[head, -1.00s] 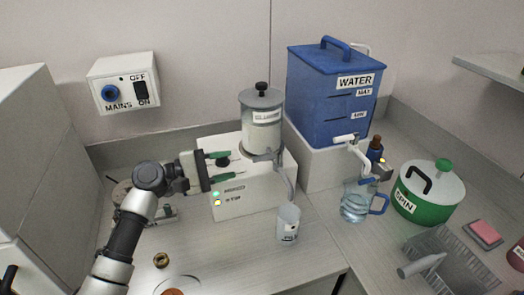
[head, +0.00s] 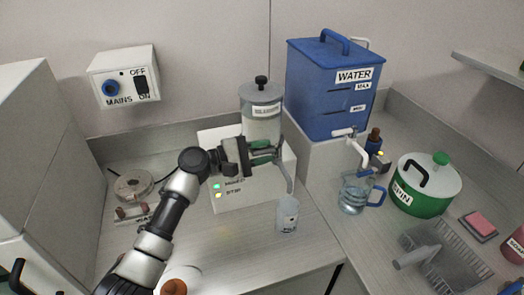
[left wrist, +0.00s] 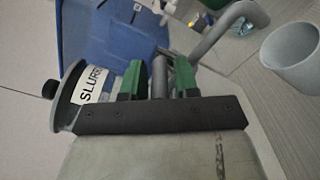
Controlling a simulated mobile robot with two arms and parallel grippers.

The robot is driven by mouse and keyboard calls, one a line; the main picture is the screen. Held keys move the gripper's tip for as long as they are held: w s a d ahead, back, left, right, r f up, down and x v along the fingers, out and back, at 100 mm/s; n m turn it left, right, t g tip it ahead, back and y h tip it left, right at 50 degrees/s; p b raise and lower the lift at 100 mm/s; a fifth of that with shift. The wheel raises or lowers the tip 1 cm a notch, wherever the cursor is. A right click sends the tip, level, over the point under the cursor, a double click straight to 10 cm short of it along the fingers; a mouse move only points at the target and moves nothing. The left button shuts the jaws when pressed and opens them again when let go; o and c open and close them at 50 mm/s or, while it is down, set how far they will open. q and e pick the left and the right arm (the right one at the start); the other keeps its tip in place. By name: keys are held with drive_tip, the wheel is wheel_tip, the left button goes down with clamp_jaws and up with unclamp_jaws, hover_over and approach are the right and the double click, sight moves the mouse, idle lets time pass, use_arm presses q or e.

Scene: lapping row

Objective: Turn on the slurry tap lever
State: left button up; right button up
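The slurry container (head: 262,124) is a clear, grey-lidded cylinder standing at the white machine (head: 240,198). Its grey tap spout (head: 289,178) curves down over a labelled cup (head: 287,214). My left gripper (head: 268,152) is at the container's lower front, by the tap, and partly covers it. In the left wrist view, its green fingers (left wrist: 158,80) are apart, with a grey bar-like part (left wrist: 160,74) between them, likely the tap lever. I cannot tell whether the fingers touch it. The slurry label (left wrist: 92,90) shows to the left. My right gripper is not in view.
A blue water tank (head: 330,95) with its own tap stands behind right, above a glass jug (head: 354,195). A green spin pot (head: 425,185) and a drain rack (head: 445,255) are further right. A mains switch box (head: 124,76) is on the wall. The front counter is mostly clear.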

use_arm(q)
clamp_jaws()
drive_tip(key=shift+s+r+n+t+p, duration=0.15)
drive_tip(key=shift+n+t+p, duration=0.2)
drive_tip(key=shift+p, duration=0.45)
drive_tip(key=n+t+y+p, duration=0.1)
drive_tip(key=p, duration=0.1)
drive_tip(key=n+t+y+p, duration=0.1)
drive_tip(key=t+p, duration=0.1)
drive_tip(key=s+n+t+y+p, duration=0.1)
drive_tip(key=t+p, duration=0.1)
drive_tip(key=shift+s+d+n, duration=0.1)
drive_tip(key=shift+d+n, duration=0.15)
drive_tip(key=shift+d, duration=0.15)
drive_tip(key=shift+s+d+n+t+y+p, duration=0.15)
drive_tip(key=shift+n+t+y+p, duration=0.65)
drive_tip(key=shift+t+y+p, duration=0.25)
drive_tip(key=shift+f, duration=0.2)
drive_tip(key=shift+o, duration=1.4)
unclamp_jaws()
